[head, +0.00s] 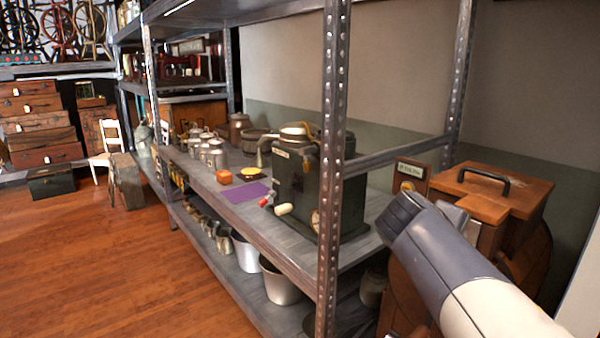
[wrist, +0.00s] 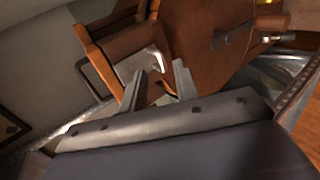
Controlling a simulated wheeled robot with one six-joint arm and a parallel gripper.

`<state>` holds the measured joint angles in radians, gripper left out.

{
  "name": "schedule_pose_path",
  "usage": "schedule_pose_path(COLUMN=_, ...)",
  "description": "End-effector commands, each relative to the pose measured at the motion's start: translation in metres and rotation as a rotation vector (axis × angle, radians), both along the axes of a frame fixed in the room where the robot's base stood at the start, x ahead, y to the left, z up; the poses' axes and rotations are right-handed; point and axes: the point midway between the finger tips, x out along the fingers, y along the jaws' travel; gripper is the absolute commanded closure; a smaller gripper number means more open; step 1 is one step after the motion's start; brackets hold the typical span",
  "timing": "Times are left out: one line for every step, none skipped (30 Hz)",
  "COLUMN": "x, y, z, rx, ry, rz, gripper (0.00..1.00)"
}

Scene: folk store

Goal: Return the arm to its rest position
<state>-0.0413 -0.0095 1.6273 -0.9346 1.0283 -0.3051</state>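My arm (head: 445,255) reaches in from the lower right of the head view, a cream and dark grey link. Its dark end is in front of a wooden box with a black handle (head: 500,205). My gripper's fingers are not clearly seen there. In the wrist view, my gripper (wrist: 160,85) shows two grey fingers standing apart with nothing held between them. Brown wooden surfaces and a pale metal piece (wrist: 158,60) lie beyond the fingertips; I cannot tell how far away they are.
A metal shelf post (head: 332,150) stands left of my arm. The wooden floor (head: 110,260) at the left is clear.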

Motion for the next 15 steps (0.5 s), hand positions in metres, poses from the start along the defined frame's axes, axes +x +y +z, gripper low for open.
schedule_pose_path(x=0.0, y=0.0, z=0.006, rx=0.014, ry=0.01, rz=-0.001, gripper=0.7)
schedule_pose_path(x=0.0, y=0.0, z=0.007, rx=0.02, ry=0.017, rz=-0.001, gripper=0.7)
schedule_pose_path(x=0.0, y=0.0, z=0.008, rx=0.031, ry=0.025, rz=-0.001, gripper=0.7)
schedule_pose_path(x=-0.001, y=0.0, z=0.008, rx=0.039, ry=0.032, rz=-0.002, gripper=0.7)
schedule_pose_path(x=-0.001, y=0.0, z=0.009, rx=0.047, ry=0.038, rz=-0.002, gripper=0.7)
schedule_pose_path(x=-0.001, y=0.001, z=0.01, rx=0.058, ry=0.046, rz=-0.002, gripper=0.7)
schedule_pose_path(x=-0.001, y=0.001, z=0.011, rx=0.065, ry=0.052, rz=-0.002, gripper=0.7)
schedule_pose_path(x=-0.001, y=0.001, z=0.012, rx=0.074, ry=0.058, rz=-0.001, gripper=0.7)
schedule_pose_path(x=-0.001, y=0.001, z=0.012, rx=0.084, ry=0.066, rz=-0.001, gripper=0.7)
schedule_pose_path(x=-0.001, y=0.001, z=0.013, rx=0.092, ry=0.072, rz=-0.002, gripper=0.7)
schedule_pose_path(x=-0.002, y=0.002, z=0.014, rx=0.101, ry=0.078, rz=-0.001, gripper=0.7)
schedule_pose_path(x=-0.002, y=0.002, z=0.015, rx=0.111, ry=0.087, rz=-0.002, gripper=0.7)
schedule_pose_path(x=-0.002, y=0.002, z=0.016, rx=0.119, ry=0.094, rz=-0.001, gripper=0.7)
schedule_pose_path(x=-0.002, y=0.002, z=0.016, rx=0.128, ry=0.101, rz=-0.003, gripper=0.7)
schedule_pose_path(x=-0.002, y=0.002, z=0.017, rx=0.139, ry=0.109, rz=-0.003, gripper=0.7)
